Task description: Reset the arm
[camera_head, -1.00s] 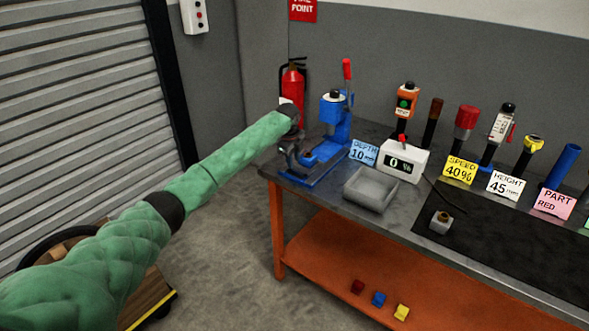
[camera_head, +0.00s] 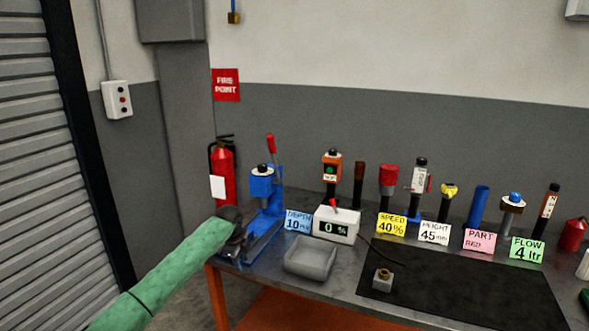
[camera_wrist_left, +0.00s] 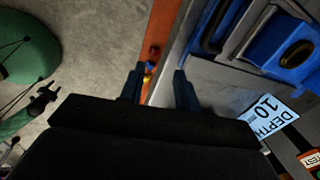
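My left arm, in a green sleeve (camera_head: 165,282), reaches in from the lower left in the head view. Its dark left gripper (camera_head: 237,243) is at the table's left end, in front of the blue press (camera_head: 263,190) with the red-tipped lever. In the left wrist view the two fingers of my left gripper (camera_wrist_left: 158,88) stand apart, with nothing between them. They are over the table's edge, to the left of the blue press parts (camera_wrist_left: 285,45). Whether the gripper touches the press cannot be told. My right gripper cannot be made out.
A grey tray (camera_head: 312,258), a white display box (camera_head: 337,224) reading 0 % and a black mat (camera_head: 450,290) with a small block (camera_head: 382,279) are on the table. Several tools and cards stand behind. A fire extinguisher (camera_head: 224,170) is behind the press. Floor shows at left.

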